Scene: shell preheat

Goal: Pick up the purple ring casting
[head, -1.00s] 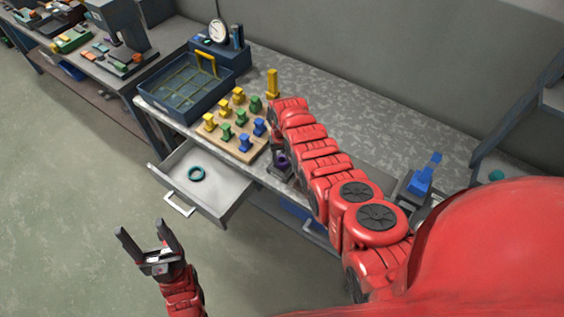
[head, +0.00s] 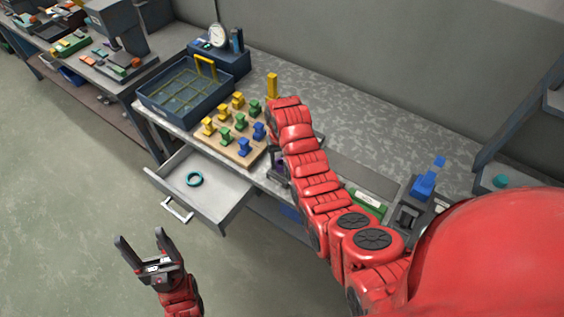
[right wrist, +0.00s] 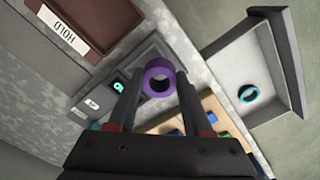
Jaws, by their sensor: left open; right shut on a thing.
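The purple ring casting (right wrist: 158,81) is a thick ring held between the two fingertips of my right gripper (right wrist: 160,88) in the right wrist view. In the head view my right arm hides most of this gripper and the ring. My left gripper (head: 147,253) is open and empty, over the floor in front of the open drawer.
A teal ring (head: 194,179) lies in the open drawer (head: 222,197). A wooden board (head: 238,151) holds several yellow, green and blue pieces. A dark blue basket (head: 172,104) stands behind it.

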